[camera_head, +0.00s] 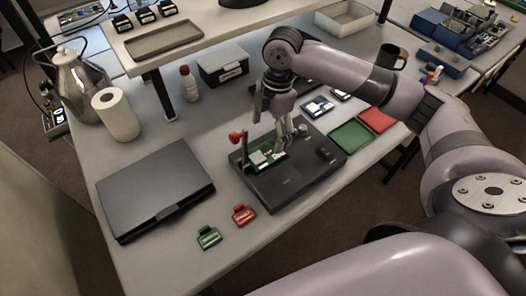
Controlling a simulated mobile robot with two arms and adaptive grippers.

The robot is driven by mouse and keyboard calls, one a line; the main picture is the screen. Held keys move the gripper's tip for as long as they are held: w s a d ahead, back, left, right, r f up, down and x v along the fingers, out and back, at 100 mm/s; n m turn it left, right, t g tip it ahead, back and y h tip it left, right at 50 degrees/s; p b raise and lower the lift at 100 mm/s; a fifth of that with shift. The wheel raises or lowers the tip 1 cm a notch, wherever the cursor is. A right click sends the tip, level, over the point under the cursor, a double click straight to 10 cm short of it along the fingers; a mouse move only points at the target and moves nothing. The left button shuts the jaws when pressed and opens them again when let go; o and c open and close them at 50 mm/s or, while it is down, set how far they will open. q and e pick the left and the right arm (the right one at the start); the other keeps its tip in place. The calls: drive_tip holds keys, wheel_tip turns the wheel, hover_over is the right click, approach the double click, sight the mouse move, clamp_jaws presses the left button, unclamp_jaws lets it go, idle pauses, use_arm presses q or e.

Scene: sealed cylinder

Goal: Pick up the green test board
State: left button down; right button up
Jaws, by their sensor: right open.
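The green test board (266,156) lies on a dark test fixture (290,180) in the middle of the table. A red clamp knob (237,136) stands at the fixture's left side. My right gripper (288,140) points down over the board's right end, its fingers apart. The fingers hide part of the board, and I cannot tell whether they touch it. My left gripper is not in view.
A closed black laptop (155,187) lies to the left. A green tag (208,237) and a red tag (244,214) lie in front. A green tray (351,137) and a red tray (377,120) lie right of the fixture. A paper roll (116,115) and a raised shelf (215,35) stand behind.

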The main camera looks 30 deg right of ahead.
sight(265, 154)
drive_tip(key=shift+s+a+f+p, duration=0.1)
drive_tip(key=shift+f+p, duration=0.05)
drive_tip(key=shift+f, duration=0.3)
drive_tip(key=shift+s+a+f+p, duration=0.1)
drive_tip(key=shift+f+p, duration=0.05)
drive_tip(key=shift+f, duration=0.25)
drive_tip(key=f, duration=0.1)
drive_tip(key=f+p, duration=0.1)
drive_tip(key=f, duration=0.1)
drive_tip(key=shift+s+a+f, duration=0.1)
drive_tip(key=shift+a+f, duration=0.2)
drive_tip(key=shift+a, duration=0.05)
drive_tip(key=shift+a+f, duration=0.1)
drive_tip(key=shift+f, duration=0.45)
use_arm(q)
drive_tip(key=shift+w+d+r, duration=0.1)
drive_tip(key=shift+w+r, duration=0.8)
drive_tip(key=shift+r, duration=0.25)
use_arm(e)
drive_tip(key=c, duration=1.2)
drive_tip(key=shift+r, duration=0.1)
drive_tip(key=shift+c, duration=0.2)
